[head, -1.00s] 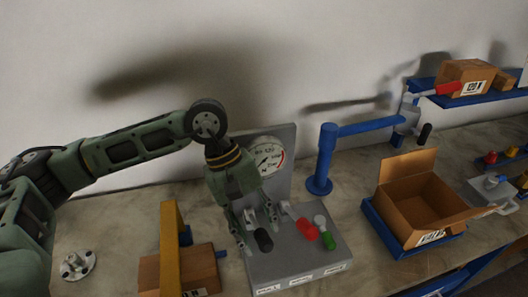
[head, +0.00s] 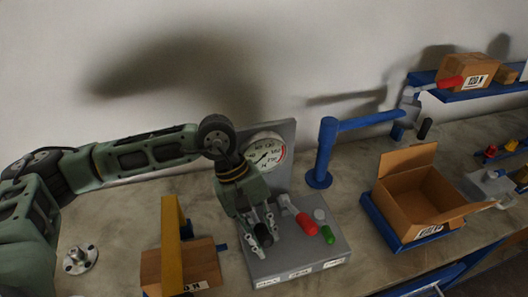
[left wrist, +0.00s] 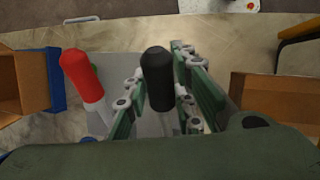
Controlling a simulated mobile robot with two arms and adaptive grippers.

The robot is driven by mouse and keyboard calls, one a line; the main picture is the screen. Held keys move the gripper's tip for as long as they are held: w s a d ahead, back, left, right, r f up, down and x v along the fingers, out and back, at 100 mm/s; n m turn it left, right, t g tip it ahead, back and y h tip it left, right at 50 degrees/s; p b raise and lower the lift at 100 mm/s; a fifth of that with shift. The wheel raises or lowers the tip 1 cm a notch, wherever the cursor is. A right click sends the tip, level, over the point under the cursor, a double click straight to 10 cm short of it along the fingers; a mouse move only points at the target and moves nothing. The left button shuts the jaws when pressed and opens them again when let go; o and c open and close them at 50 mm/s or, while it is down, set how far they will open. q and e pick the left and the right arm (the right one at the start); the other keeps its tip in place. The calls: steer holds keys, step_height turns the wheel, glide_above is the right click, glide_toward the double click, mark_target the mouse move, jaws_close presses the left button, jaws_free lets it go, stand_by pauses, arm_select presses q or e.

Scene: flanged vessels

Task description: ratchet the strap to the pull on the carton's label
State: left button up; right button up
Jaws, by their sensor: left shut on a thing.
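My left gripper (head: 261,224) is shut on the black-handled lever (head: 263,235) of a grey ratchet console. The left wrist view shows the black handle (left wrist: 157,75) between the two fingers. A round gauge (head: 264,153) stands on the console's back plate; its reading is too small to tell. A red-handled lever (head: 307,224) and a green handle (head: 327,234) are to the right. The yellow strap (head: 171,250) passes over a brown carton (head: 205,262) left of the console. The carton's label (head: 195,286) is only partly legible. My right gripper is out of view.
A blue post with an arm (head: 326,150) stands behind the console. An open carton (head: 415,200) sits in a blue tray at right. A labelled carton (head: 462,72) rests on a blue shelf at the back right. A round metal flange (head: 80,259) lies at left.

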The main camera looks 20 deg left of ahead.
arm_select(q)
jaws_close()
steer(key=shift+r, duration=0.1)
stand_by(1.8)
